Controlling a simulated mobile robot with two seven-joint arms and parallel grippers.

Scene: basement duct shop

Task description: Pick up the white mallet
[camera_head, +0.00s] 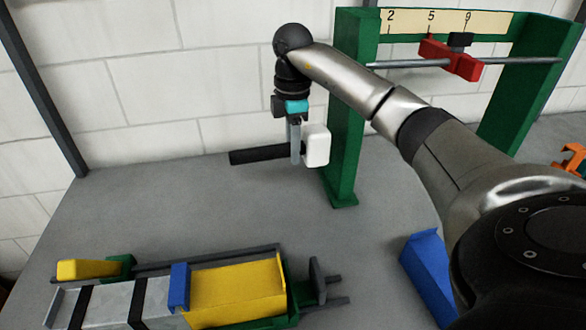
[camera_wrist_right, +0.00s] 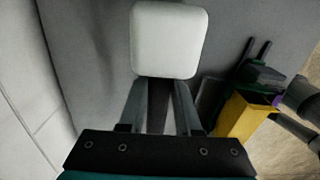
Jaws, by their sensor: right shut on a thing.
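The white mallet has a white block head (camera_head: 316,146) and a black handle (camera_head: 257,155). My right gripper (camera_head: 296,158) is shut on the mallet's handle, close to the head. In the head view the handle points left and the head is on the right. The mallet appears held above the grey bench, near the back wall. In the right wrist view the white head (camera_wrist_right: 169,40) is just beyond the fingers (camera_wrist_right: 158,108), with the dark handle between them. My left gripper is not in view.
A green frame (camera_head: 346,120) with a numbered scale, a rod and a red slider (camera_head: 450,58) stands just right of the mallet. A yellow and grey device (camera_head: 235,290) lies at the front left. A blue block (camera_head: 428,275) is at the front right. The bench's middle is clear.

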